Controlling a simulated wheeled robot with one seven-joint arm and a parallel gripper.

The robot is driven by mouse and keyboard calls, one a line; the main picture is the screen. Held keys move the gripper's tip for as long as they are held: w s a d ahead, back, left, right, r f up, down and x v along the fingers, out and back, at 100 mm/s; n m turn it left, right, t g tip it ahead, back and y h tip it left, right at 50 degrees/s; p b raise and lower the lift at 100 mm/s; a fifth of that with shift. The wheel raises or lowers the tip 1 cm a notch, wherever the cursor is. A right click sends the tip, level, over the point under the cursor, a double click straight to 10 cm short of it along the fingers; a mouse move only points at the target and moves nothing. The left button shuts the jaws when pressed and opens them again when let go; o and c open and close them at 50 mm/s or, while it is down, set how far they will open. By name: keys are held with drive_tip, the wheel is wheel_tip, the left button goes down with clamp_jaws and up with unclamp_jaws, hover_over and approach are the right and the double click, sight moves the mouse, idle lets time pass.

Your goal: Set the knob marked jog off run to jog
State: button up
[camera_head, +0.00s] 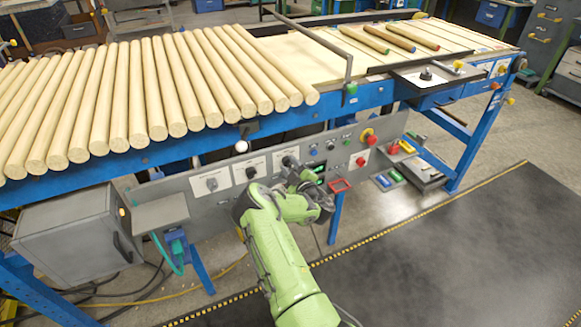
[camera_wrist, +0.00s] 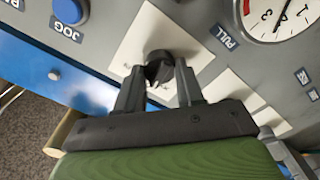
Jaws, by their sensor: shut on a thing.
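A black knob (camera_wrist: 158,66) stands on a white plate (camera_wrist: 137,40) in the wrist view. My gripper (camera_wrist: 161,85) has its two fingers on either side of this knob and is shut on it. The knob's markings and pointer are not readable here. In the head view my gripper (camera_head: 298,174) reaches the grey control panel (camera_head: 232,208) at the rightmost of three white-plated knobs and largely covers it. The other two are a left knob (camera_head: 212,184) and a middle knob (camera_head: 251,173).
A blue button (camera_wrist: 68,10) beside a JOG label and a dial gauge (camera_wrist: 282,14) flank the held knob. Red buttons (camera_head: 362,160) sit to the right on the panel. Wooden rods (camera_head: 150,90) lie above it. A dark floor mat (camera_head: 450,250) is clear.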

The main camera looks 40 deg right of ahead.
drive_tip(key=n, duration=0.4)
drive_tip(key=shift+f+b, duration=0.1)
drive_tip(key=shift+b, duration=0.25)
drive_tip(key=shift+n+b, duration=0.35)
drive_tip(key=shift+n, duration=1.25)
drive_tip(key=o, duration=1)
drive_tip(key=shift+o, duration=0.2)
drive_tip(key=shift+a, duration=0.1)
